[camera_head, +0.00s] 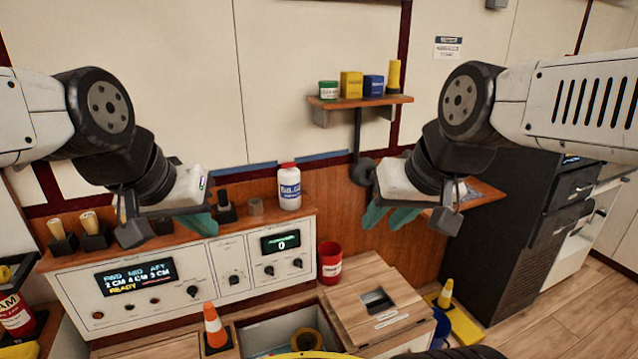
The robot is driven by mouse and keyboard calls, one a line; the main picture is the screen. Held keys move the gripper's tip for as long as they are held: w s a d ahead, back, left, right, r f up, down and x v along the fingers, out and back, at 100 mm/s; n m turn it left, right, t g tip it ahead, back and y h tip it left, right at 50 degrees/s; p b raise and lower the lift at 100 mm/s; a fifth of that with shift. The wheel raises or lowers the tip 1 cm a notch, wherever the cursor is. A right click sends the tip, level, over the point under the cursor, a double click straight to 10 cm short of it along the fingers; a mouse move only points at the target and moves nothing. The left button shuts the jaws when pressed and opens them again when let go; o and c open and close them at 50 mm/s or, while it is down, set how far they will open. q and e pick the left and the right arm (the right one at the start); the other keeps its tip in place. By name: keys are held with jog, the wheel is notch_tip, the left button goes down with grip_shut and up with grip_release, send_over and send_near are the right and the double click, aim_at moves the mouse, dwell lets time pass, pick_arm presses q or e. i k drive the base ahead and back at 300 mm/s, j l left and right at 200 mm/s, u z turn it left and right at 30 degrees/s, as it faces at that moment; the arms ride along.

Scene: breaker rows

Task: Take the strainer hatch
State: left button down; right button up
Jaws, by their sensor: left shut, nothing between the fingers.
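A wooden hatch lid (352,311) with a dark recessed grip (378,300) and a small white label lies on the low wooden box at bottom centre. It looks like the strainer hatch, but the label is too small to read. My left gripper (198,220) is shut and empty, above the control panel, left of and higher than the lid. My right gripper (388,216) hangs above and behind the lid, apart from it. Its two teal fingers look spread, with nothing seen between them.
An open bin (262,332) left of the lid holds a yellow ring. An orange cone (214,325) and a red can (330,262) stand near. A white bottle (289,187) stands on the panel's ledge. A dark cabinet (510,230) stands at right.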

aim_at(372, 307)
jog(key=i+l+u, duration=0.1)
jog(key=l+u, duration=0.3)
jog(key=l, duration=0.45)
jog(key=l+u, duration=0.35)
jog(key=l, duration=0.5)
jog(key=k+l+u, duration=0.1)
jog(key=l+u, duration=0.3)
jog(key=l, duration=0.4)
